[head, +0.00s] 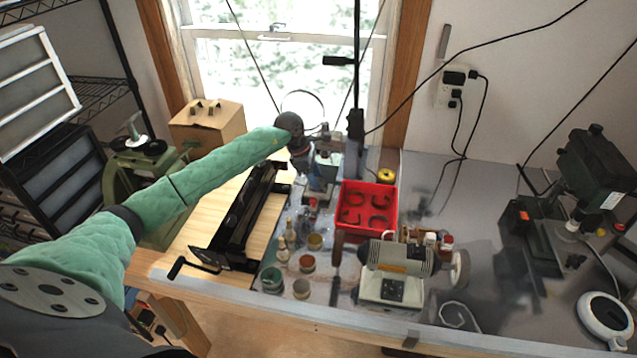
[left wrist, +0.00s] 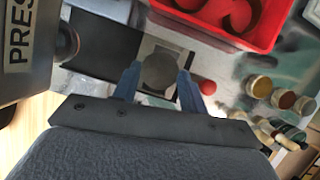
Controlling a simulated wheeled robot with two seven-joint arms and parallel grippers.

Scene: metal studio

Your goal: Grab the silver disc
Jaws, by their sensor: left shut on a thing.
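The silver disc (left wrist: 158,73) shows in the left wrist view as a dull grey round piece between the two blue fingers of my left gripper (left wrist: 160,69). The fingers are shut on its sides, over a light square block or plate. In the head view my left arm reaches over the bench, and the left gripper (head: 303,156) is at the back, left of the red tray. I cannot make out the disc there. My right gripper is not in view.
A red tray (head: 392,206) with dark rings inside stands right of the left gripper. A red knob or ball (left wrist: 208,87) is close to the right finger. Small jars (head: 307,263) and a bench grinder (head: 400,258) stand nearer the front.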

